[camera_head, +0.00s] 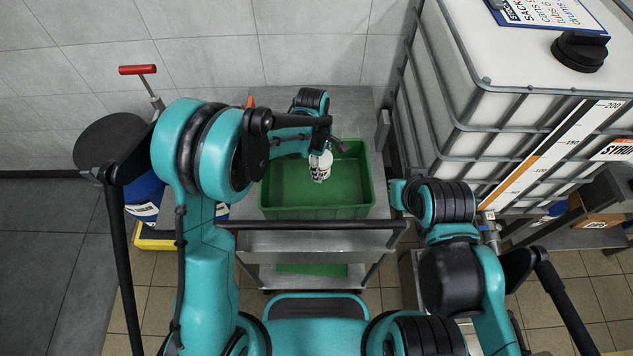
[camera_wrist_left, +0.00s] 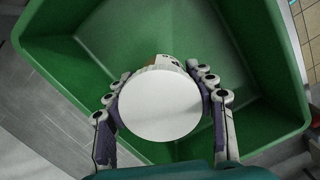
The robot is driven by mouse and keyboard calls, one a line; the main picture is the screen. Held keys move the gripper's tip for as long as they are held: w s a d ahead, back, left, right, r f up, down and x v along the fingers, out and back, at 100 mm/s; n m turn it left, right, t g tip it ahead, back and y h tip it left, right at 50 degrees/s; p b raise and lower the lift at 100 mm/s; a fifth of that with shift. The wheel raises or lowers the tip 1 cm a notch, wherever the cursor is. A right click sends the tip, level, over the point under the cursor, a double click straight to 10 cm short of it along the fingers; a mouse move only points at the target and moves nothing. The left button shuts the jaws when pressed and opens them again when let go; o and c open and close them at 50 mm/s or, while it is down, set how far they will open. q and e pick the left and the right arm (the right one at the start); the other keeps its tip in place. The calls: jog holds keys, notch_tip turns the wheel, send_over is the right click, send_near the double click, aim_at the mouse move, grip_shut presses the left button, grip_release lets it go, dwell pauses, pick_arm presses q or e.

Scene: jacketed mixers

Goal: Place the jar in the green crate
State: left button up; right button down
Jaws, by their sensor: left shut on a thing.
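The jar (camera_head: 320,168) is white with dark print on its side and is upright in the head view. My left gripper (camera_head: 318,153) is shut on the jar and holds it over the green crate (camera_head: 316,213), inside the crate's outline. In the left wrist view, the jar's round white top (camera_wrist_left: 160,106) sits between the two fingers of my left gripper (camera_wrist_left: 160,72), with the green crate (camera_wrist_left: 60,50) around and below it. I cannot tell whether the jar's base touches the crate floor. My right gripper does not show.
The crate stands on a grey metal cart (camera_head: 300,240). A large caged white tank (camera_head: 500,80) stands close on the right. Blue drums (camera_head: 145,195) on a yellow base stand at the left. A tiled wall (camera_head: 300,45) is behind. The crate floor around the jar looks empty.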

pick_arm(q)
jog(key=shift+s+a+f, duration=0.8)
jog(key=shift+s, duration=0.1)
jog(key=shift+f+b, duration=0.8)
jog(key=shift+f, duration=1.15)
jog(key=shift+f, duration=0.15)
jog(key=o, duration=1.3)
